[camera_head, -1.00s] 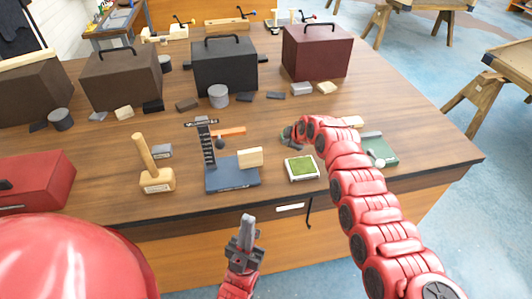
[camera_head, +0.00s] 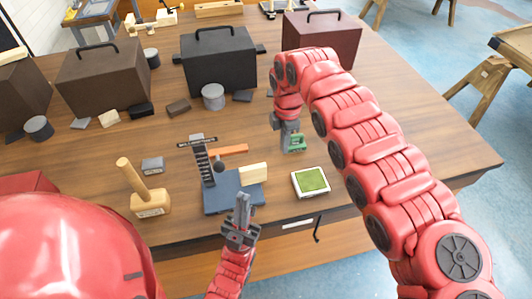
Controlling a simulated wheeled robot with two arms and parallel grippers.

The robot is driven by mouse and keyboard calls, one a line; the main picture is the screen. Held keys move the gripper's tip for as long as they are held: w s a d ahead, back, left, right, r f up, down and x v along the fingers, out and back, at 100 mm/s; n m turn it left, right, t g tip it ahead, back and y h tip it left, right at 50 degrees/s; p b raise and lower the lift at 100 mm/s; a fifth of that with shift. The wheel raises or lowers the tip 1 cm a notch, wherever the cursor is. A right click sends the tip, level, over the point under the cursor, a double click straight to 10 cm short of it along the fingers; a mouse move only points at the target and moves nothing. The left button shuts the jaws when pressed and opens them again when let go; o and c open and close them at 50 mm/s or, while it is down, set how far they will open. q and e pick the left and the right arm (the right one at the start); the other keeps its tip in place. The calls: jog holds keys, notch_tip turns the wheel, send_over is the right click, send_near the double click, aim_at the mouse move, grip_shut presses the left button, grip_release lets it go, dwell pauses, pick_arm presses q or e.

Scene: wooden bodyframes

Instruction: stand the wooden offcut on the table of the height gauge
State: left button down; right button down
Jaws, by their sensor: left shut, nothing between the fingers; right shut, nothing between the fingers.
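The height gauge has a blue table (camera_head: 222,201), a dark upright scale (camera_head: 202,160) and an orange arm (camera_head: 232,150). The pale wooden offcut (camera_head: 253,173) is at the right rear of the blue table, long side across, and appears to rest on it. My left gripper (camera_head: 243,203) is shut and empty, pointing up in front of the gauge and overlapping the table's front edge in view. My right gripper (camera_head: 291,143) is shut, pointing down behind and to the right of the offcut, apart from it. A small green part shows at its tip.
A wooden mallet (camera_head: 150,200) stands left of the gauge, with a small grey block (camera_head: 152,165) behind it. A green-topped white tray (camera_head: 311,182) lies to the right. Black (camera_head: 219,72) and maroon (camera_head: 321,40) cases stand behind, with loose blocks and a grey cylinder (camera_head: 213,97).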

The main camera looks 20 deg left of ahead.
aim_at(253, 175)
notch_tip(253, 175, down, 10)
jog(key=p, duration=0.4)
jog(key=shift+s+r, duration=0.15)
jog(key=shift+s+a+r+p, duration=0.15)
jog(key=shift+s+a+p, duration=0.85)
jog(key=shift+a, duration=0.2)
jog(key=shift+s+a, duration=0.25)
jog(key=shift+a, duration=0.05)
jog(key=shift+w, duration=0.1)
